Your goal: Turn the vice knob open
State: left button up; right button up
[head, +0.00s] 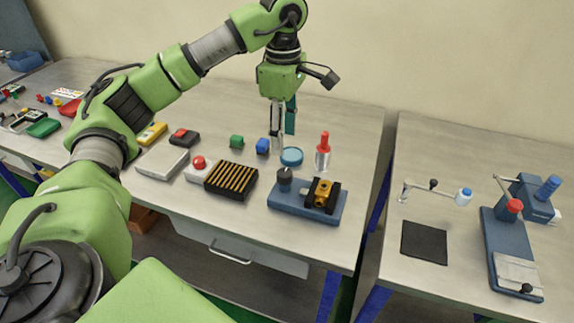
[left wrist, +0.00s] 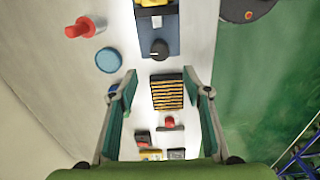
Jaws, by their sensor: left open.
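The vice is a blue base (head: 280,205) with a dark round knob (head: 284,181) at its left end and a black and brass block (head: 322,195) on its right. In the left wrist view the knob (left wrist: 159,50), with a pale mark on it, lies beyond the fingertips, at the near end of the blue base (left wrist: 174,40). My left gripper (head: 281,138) points down above the table, behind the vice. Its fingers are apart and empty, as the left wrist view also shows (left wrist: 160,75). The knob is not between them. My right gripper is out of view.
A black and yellow striped block (head: 231,179), a red-button box (head: 198,170), a blue disc (head: 292,156) and a red-topped bottle (head: 323,155) stand around the vice. A second table (head: 440,280) on the right holds a blue press (head: 505,250) and a black mat (head: 424,242).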

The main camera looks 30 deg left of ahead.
pick_arm(q)
jog(key=p, duration=0.1)
send_over(285, 172)
notch_tip(285, 172, down, 6)
jog(key=shift+s+a+r, duration=0.1)
jog(key=shift+s, duration=0.05)
notch_tip(285, 172, down, 5)
jog(key=shift+r+p, duration=0.1)
jog(key=shift+p, duration=0.45)
jog(key=shift+f, duration=0.35)
jog(key=c, duration=1.1)
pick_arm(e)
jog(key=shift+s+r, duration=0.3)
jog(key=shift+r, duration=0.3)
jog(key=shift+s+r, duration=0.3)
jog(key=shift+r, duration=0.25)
